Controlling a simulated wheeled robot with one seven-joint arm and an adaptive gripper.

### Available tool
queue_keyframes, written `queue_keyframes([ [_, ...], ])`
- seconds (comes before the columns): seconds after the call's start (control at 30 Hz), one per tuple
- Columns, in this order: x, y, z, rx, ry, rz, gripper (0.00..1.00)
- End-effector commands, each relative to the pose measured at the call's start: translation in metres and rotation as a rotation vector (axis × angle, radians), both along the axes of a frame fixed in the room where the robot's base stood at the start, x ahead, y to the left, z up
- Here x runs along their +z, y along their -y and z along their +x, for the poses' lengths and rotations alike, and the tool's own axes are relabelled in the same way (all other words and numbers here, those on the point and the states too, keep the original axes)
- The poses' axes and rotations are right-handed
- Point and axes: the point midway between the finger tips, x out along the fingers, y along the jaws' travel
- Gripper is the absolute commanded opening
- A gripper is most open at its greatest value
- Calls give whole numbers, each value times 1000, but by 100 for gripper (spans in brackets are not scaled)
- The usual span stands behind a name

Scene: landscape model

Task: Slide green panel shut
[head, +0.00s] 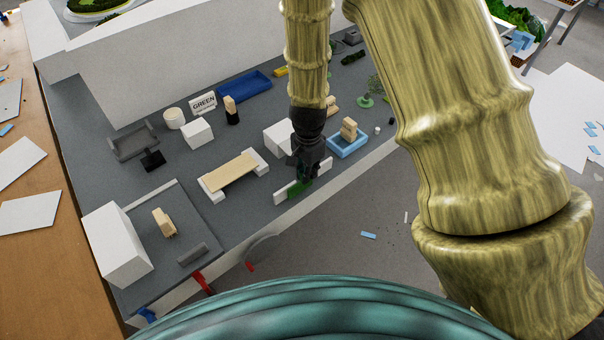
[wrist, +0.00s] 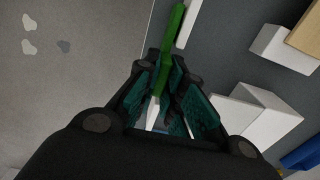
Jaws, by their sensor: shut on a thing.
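The green panel (wrist: 172,45) is a thin upright strip in the wrist view, running up from between my fingers. In the head view only a small part of the green panel (head: 299,187) shows below my gripper (head: 305,172). My gripper (wrist: 172,100) is shut on the panel, with a teal-lined finger on each side of it. A low white wall (head: 284,194) stands by the panel at the table's front edge. It also shows in the wrist view (wrist: 189,22). The panel's far end and much of its lower part are hidden.
A white block (head: 280,137) stands behind my gripper. A blue tray (head: 347,146) with wooden blocks is to the right. A wooden plank on white blocks (head: 233,172) is to the left. Open floor lies in front of the table edge.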

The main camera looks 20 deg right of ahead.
Motion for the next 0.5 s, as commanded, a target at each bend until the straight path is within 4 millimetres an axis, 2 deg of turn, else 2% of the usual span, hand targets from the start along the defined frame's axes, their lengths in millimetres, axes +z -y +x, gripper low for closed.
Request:
queue_keyframes([
  [0.13, 0, -1, 1, 1, 1, -1, 0],
  [0.17, 0, 0, 1, 1, 1, -1, 16],
  [0.27, 0, 0, 0, 1, 1, -1, 32],
  [0.5, 0, 0, 0, 1, 0, 0, 32],
])
